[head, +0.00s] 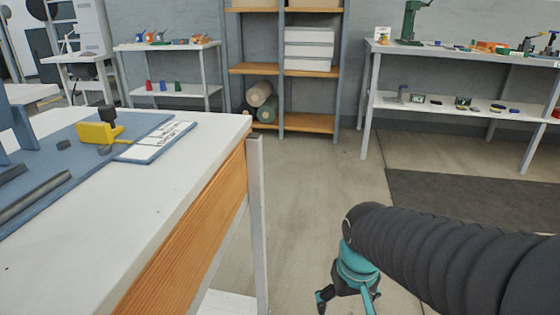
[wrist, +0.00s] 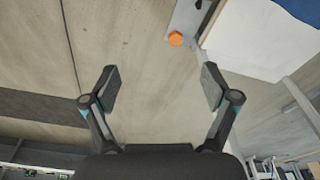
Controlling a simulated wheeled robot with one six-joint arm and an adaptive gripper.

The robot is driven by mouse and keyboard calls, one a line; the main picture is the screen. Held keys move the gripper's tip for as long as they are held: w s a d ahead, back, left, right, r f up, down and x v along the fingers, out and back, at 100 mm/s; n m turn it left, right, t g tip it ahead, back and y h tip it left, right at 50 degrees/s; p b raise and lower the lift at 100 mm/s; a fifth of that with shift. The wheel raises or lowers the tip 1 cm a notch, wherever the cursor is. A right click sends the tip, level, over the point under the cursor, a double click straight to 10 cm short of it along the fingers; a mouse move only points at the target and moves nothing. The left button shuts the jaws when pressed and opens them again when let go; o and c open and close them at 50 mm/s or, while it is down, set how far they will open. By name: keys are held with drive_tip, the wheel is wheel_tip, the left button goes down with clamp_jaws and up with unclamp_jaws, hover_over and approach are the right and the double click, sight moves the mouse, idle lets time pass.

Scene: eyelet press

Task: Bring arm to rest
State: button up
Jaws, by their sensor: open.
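My gripper (head: 347,300) is at the lower right of the head view, at the end of my dark ribbed arm. It hangs pointing down beside the white table, over open floor. In the wrist view my gripper (wrist: 158,88) has its two fingers spread wide, with only bare concrete floor between them. It holds nothing. In the head view the fingertips are partly cut off by the bottom edge.
The white table (head: 190,150) with a wooden side stands at left, bearing a yellow tool (head: 98,132) and a blue-edged white board (head: 157,142). Shelves (head: 285,68) stand at the back, a bench (head: 465,110) at right. Floor between is clear.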

drive_tip(key=s+d+r+t+p, duration=0.1)
drive_tip(key=s+r+t+p, duration=0.1)
drive_tip(key=r, duration=0.4)
drive_tip(key=s+d+r+m+t+p, duration=0.1)
drive_tip(key=s+d+r+t+p, duration=0.1)
drive_tip(key=r, duration=0.5)
drive_tip(key=shift+s+r+m, duration=0.25)
drive_tip(key=shift+s+m, duration=0.05)
drive_tip(key=shift+s, duration=0.55)
